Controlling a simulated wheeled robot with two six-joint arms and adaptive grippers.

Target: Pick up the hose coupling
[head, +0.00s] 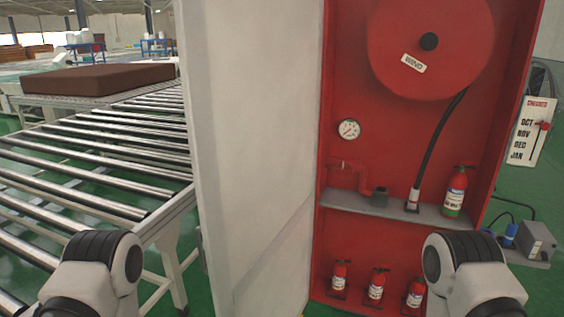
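The hose coupling (413,200) is a small pale fitting at the lower end of the black hose (438,140). It stands upright on the grey shelf (440,215) inside the open red cabinet. The hose runs down to it from the red reel (428,60). A red pipe with a dark outlet (380,197) sits to its left on the same shelf. Rounded parts of both my arms show at the bottom left and bottom right. Neither gripper shows in the head view, so what they hold cannot be seen.
A fire extinguisher (455,192) stands right of the coupling. Several small extinguishers (376,287) stand below the shelf. The white cabinet door (255,150) is open to the left. A roller conveyor (90,150) with a brown mattress (98,79) lies beyond it.

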